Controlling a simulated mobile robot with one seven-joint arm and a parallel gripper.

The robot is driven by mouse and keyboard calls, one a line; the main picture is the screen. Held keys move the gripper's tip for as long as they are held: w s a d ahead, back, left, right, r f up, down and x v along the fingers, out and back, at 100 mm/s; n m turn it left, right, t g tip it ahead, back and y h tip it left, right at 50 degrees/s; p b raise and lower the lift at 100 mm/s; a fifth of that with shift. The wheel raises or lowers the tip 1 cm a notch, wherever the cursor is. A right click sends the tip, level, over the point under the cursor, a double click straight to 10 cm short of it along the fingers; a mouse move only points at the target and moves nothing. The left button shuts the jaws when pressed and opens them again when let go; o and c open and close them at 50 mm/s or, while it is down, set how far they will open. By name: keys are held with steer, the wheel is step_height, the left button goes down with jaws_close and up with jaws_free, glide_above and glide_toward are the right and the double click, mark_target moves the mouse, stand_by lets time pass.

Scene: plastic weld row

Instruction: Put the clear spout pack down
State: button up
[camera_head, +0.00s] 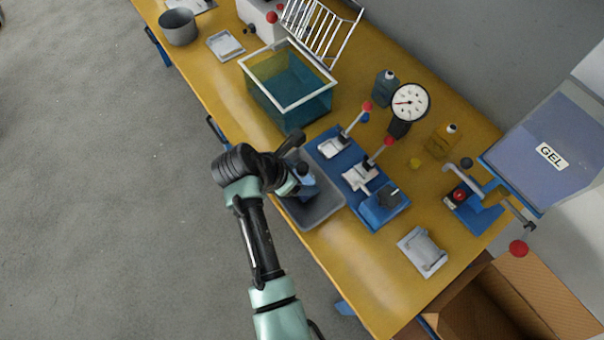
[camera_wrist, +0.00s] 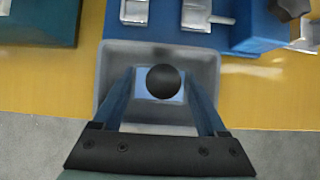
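The clear spout pack (camera_wrist: 146,85) shows in the wrist view as a pale blue shape under a round black cap. My gripper (camera_wrist: 160,76) has its two blue fingers against the left and right sides of the pack. In the head view my gripper (camera_head: 298,184) is over the grey tray (camera_head: 322,209) at the table's near edge, and my wrist partly hides the pack. The grey tray lies below the pack in the wrist view too (camera_wrist: 205,62). Whether the pack's base touches the tray floor cannot be told.
A blue fixture with red-knobbed clamps (camera_head: 350,158) stands right beside the tray. A teal, white-rimmed bin (camera_head: 290,95) is behind it. A dial gauge (camera_head: 410,103), bottles and a grey bracket (camera_head: 422,251) stand further right. A cardboard box (camera_head: 520,300) is at lower right.

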steer(key=o, duration=0.4)
steer(key=shift+c, duration=0.2)
steer(key=shift+r, duration=0.15)
steer(key=v, duration=1.2)
steer(key=w+a+r+m+t+y, duration=0.1)
steer(key=w+r+m+t+y, duration=0.15)
steer(key=w+r+m, duration=0.35)
steer(key=w+r+m+t+y, duration=0.1)
steer(key=w+r+t, duration=0.3)
steer(key=r, duration=0.5)
step_height(320, 180, up, 16)
steer(key=w+m+t+y, duration=0.1)
steer(key=w+m+t, duration=0.1)
steer(key=m+t, duration=0.4)
steer(key=s+d+r+m+t, duration=0.2)
steer(key=s+r+m+t, duration=0.1)
steer(key=r, duration=0.6)
steer(key=s+d+r+m+t, duration=0.2)
steer(key=s+r+m+t, duration=0.2)
steer(key=s+r, duration=0.3)
steer(key=s+d+r+m+t, duration=0.2)
steer(key=s+r+m+t, duration=0.2)
steer(key=r, duration=0.7)
steer(key=shift+s+r+m+y+p, duration=0.2)
steer(key=shift+s+m+y+p, duration=0.25)
steer(key=shift+s+m, duration=0.25)
steer(key=shift+d, duration=0.1)
